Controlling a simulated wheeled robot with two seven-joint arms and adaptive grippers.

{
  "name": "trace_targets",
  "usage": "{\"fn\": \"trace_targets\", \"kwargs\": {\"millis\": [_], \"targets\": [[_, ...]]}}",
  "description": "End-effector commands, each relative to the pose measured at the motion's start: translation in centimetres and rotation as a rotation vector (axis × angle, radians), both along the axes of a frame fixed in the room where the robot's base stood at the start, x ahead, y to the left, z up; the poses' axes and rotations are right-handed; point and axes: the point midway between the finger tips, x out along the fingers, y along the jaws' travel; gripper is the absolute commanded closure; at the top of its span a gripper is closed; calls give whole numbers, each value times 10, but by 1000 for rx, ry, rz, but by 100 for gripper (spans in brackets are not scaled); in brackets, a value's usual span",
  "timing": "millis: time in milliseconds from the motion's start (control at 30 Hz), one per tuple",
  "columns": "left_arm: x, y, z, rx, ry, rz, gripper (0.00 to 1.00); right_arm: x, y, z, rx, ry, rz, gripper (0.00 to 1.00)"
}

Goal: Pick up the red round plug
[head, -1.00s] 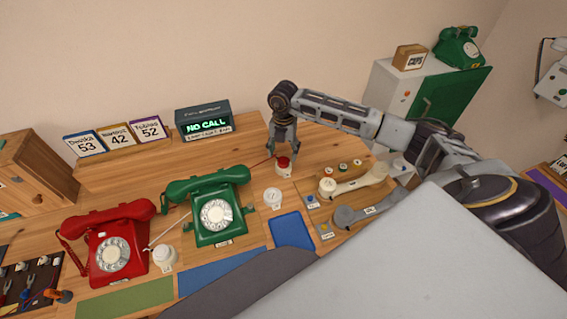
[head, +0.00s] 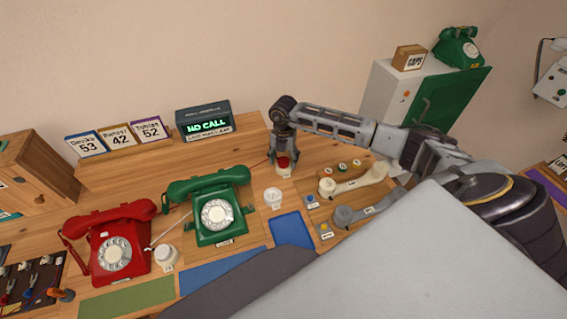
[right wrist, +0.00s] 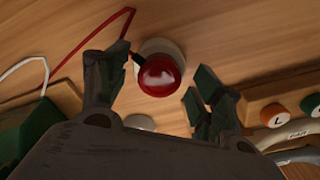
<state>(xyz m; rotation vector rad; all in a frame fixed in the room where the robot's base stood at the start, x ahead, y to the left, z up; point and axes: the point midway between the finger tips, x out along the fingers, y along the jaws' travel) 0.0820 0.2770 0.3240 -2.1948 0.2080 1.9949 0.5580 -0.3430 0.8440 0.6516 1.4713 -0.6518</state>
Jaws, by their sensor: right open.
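The red round plug (head: 283,162) sits on a white round base on the wooden desk, right of the green phone. In the right wrist view the red plug (right wrist: 161,75) has a glossy round top and lies between the two fingers, with a red cord running off to the upper left. My right gripper (head: 283,152) is above the plug, pointing down. In the right wrist view its fingers (right wrist: 158,82) are spread to either side of the plug, and a gap shows on the right. My left gripper is not in view.
A green phone (head: 217,212) and a red phone (head: 115,250) stand left of the plug. A white round piece (head: 273,196) is in front of it. A board with handsets (head: 345,215) lies to the right. A display box (head: 203,125) stands behind, at left.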

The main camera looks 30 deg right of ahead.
Motion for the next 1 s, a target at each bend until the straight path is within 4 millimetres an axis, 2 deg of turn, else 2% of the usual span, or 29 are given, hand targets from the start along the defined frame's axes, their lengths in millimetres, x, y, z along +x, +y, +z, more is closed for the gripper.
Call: {"fn": "trace_targets", "kwargs": {"millis": [67, 400, 767, 1000], "targets": [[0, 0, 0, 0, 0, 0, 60, 0, 0, 0, 0, 0, 0, 34], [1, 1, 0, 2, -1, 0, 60, 0, 0, 0, 0, 0, 0, 78], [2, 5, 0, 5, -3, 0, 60, 0, 0, 3, 0, -1, 0, 79], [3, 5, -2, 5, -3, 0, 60, 1, 0, 21, -1, -3, 1, 79]]}}
